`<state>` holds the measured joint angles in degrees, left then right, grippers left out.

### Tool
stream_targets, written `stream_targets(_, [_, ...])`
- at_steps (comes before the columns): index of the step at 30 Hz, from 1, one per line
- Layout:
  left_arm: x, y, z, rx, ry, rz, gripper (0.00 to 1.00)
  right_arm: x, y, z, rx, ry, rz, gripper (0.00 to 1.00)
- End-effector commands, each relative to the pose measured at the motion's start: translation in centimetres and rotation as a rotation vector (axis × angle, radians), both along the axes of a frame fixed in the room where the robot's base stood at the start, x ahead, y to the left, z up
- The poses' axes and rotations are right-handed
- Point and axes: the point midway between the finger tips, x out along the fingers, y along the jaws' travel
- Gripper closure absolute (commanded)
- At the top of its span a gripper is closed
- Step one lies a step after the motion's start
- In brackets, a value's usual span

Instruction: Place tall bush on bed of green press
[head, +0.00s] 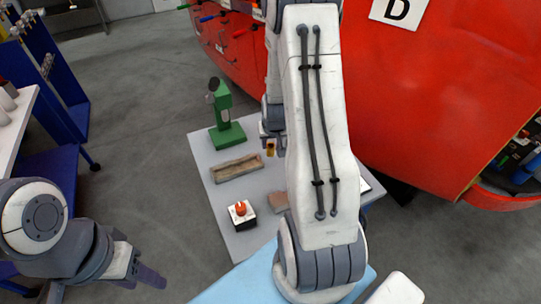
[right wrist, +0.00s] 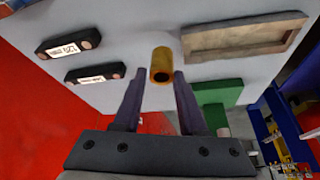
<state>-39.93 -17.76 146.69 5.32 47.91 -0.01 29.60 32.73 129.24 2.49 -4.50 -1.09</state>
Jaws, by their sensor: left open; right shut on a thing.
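The green press (head: 222,118) stands upright near the back left of the grey table in the head view. Its flat green base also shows in the right wrist view (right wrist: 218,93), to the right of the gripper. The bush (right wrist: 162,66) is a hollow brass-coloured cylinder. My right gripper (right wrist: 158,78) is shut on it at the fingertips and holds it above the table. In the head view the bush (head: 270,147) shows small, right of the press and apart from it. My left gripper (head: 149,276) is open and empty, left of the table.
A shallow wooden tray (head: 237,168) lies in front of the press. A box with a red button (head: 241,213) stands nearer. Two dark labelled blocks (right wrist: 68,43) (right wrist: 95,73) lie on the table. A large red nosecone (head: 430,90) rises at the right.

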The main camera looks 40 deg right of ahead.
Motion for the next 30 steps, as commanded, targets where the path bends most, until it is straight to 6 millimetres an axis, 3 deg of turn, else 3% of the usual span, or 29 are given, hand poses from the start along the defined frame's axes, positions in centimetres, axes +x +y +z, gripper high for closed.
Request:
stream_targets(5, [0.0, 0.0, -0.1, 0.0, 0.0, 0.0, 0.5, 0.5, 0.2, -0.6, 0.001, 0.001, -0.001, 1.0])
stream_targets(14, [0.0, 0.0, 0.6, -0.001, -0.001, 0.0, 0.5, 0.4, 0.2, -4.1, 0.002, 0.001, -0.002, 1.0])
stream_targets(26, [0.0, 0.0, 0.1, 0.0, 0.0, 0.0, 0.5, 0.5, 0.2, -4.7, 0.001, -0.001, -0.003, 1.0])
stream_targets(27, [0.0, 0.0, 0.2, 0.0, 0.0, 0.0, 0.5, 0.4, 0.2, -4.7, 0.001, 0.0, -0.002, 0.51])
stream_targets(29, [0.0, 0.0, 0.2, 0.0, 0.0, 0.0, 0.5, 0.4, 0.2, -4.6, 0.001, 0.0, -0.002, 0.29])
stream_targets(30, [0.0, 0.0, 0.2, 0.0, 0.0, 0.0, 0.5, 0.4, 0.2, -4.6, 0.001, -0.001, -0.003, 0.29])
